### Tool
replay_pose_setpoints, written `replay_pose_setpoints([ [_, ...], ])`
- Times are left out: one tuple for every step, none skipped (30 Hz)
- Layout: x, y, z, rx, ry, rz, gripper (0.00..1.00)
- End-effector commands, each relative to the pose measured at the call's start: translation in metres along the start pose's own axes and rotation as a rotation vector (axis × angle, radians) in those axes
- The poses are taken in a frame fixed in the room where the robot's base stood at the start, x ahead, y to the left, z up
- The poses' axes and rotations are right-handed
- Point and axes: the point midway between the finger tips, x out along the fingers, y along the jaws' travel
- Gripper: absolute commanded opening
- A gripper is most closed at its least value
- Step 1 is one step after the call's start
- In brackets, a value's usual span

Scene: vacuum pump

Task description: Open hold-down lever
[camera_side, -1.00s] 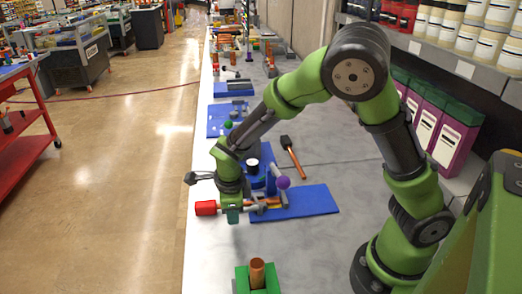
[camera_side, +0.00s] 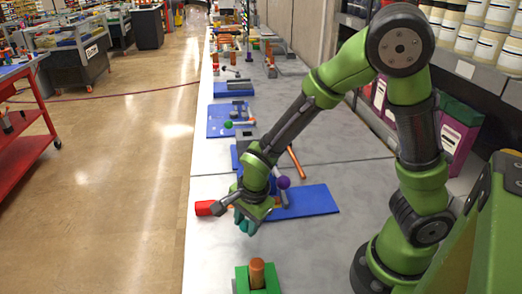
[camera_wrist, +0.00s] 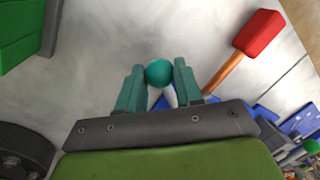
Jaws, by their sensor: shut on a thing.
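My gripper (camera_side: 246,222) is low over the near edge of a blue base plate (camera_side: 312,201), tilted toward the camera. In the wrist view my two teal fingers (camera_wrist: 159,84) are shut on a round teal knob (camera_wrist: 159,72), one finger on each side. A pale rod shows below the knob, between the fingers. It looks like the hold-down lever, but its lower end is hidden behind my gripper. A purple ball (camera_side: 283,182) stands just behind my gripper, above the plate. My arm hides most of the blue pump fixture.
A hammer with a red head (camera_side: 204,208) lies just left of my gripper; it also shows in the wrist view (camera_wrist: 260,33). A green block (camera_side: 242,281) holding a copper-coloured cylinder (camera_side: 257,273) stands nearer the camera. The grey tabletop (camera_side: 325,248) at right is clear.

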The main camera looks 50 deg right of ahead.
Motion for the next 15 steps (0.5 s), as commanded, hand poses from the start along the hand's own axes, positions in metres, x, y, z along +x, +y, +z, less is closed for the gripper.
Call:
replay_pose_setpoints([
  [-0.0015,0.0009,-0.0008,-0.020,-0.007,-0.003,0.00],
  [-0.0017,0.0019,-0.0011,-0.035,-0.010,-0.003,0.00],
  [-0.0018,0.0034,-0.0013,-0.053,-0.013,-0.002,0.00],
  [-0.0019,0.0043,-0.0015,-0.066,-0.016,-0.002,0.00],
  [-0.0020,0.0050,-0.0017,-0.076,-0.018,-0.002,0.00],
  [-0.0022,0.0057,-0.0021,-0.089,-0.020,-0.003,0.00],
  [-0.0023,0.0061,-0.0024,-0.096,-0.022,-0.003,0.00],
  [-0.0025,0.0065,-0.0025,-0.104,-0.023,-0.004,0.00],
  [-0.0026,0.0071,-0.0026,-0.113,-0.025,-0.004,0.00],
  [-0.0027,0.0074,-0.0027,-0.118,-0.026,-0.004,0.00],
  [-0.0028,0.0077,-0.0027,-0.123,-0.027,-0.004,0.00],
  [-0.0028,0.0081,-0.0027,-0.128,-0.028,-0.004,0.00],
  [-0.0029,0.0083,-0.0028,-0.131,-0.028,-0.004,0.00],
  [-0.0029,0.0085,-0.0028,-0.134,-0.029,-0.004,0.00],
  [-0.0029,0.0086,-0.0028,-0.136,-0.029,-0.004,0.00],
])
